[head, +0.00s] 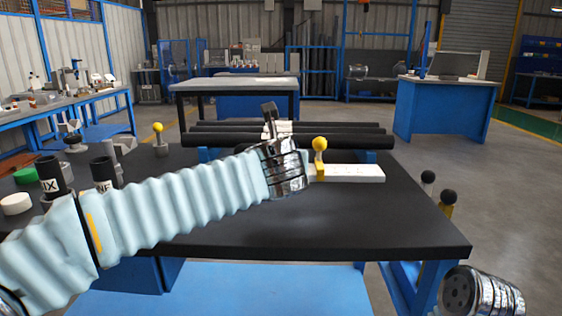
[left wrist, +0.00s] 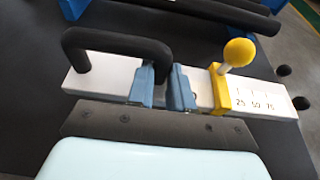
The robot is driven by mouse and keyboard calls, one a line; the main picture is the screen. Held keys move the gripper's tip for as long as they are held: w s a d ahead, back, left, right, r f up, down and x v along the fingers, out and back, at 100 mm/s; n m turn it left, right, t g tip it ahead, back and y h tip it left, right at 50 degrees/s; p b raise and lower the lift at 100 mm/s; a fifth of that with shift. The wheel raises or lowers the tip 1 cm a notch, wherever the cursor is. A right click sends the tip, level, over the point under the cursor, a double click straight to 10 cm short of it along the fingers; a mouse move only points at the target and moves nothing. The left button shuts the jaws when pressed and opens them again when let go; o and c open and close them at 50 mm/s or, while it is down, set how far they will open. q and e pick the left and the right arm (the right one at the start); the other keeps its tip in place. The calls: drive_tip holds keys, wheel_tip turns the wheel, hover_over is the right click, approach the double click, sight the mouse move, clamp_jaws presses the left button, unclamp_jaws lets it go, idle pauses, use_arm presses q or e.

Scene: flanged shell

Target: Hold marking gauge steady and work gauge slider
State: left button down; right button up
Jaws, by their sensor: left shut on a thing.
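The marking gauge is a white bar (head: 355,173) on the black bench; it also shows in the left wrist view (left wrist: 265,98), marked 25, 50 and 75. A black loop handle (left wrist: 110,42) rises from its left part. The yellow gauge slider (left wrist: 218,88) sits across the bar just left of the 25 mark, its yellow ball knob (left wrist: 239,52) upright; the slider also shows in the head view (head: 319,165). My left gripper (left wrist: 163,88) has its blue fingers shut on the handle's right leg, left of the slider. My wrist hides this in the head view.
The black bench top (head: 330,230) is clear in front of the gauge. Black rollers (head: 350,140) lie behind it. Dark cups (head: 103,172) and a yellow-knobbed post (head: 159,135) stand at left. Black-knobbed posts (head: 448,200) stand off the right edge, near my right arm's silver end.

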use_arm(q)
drive_tip(key=shift+f+b, duration=0.5)
drive_tip(key=shift+f, duration=0.15)
drive_tip(key=shift+f+b, duration=3.05)
drive_tip(key=shift+f, duration=0.5)
drive_tip(key=shift+r, duration=0.1)
use_arm(e)
wheel_tip(320, 180, down, 7)
drive_tip(key=d, duration=0.2)
drive_tip(key=shift+w, duration=0.4)
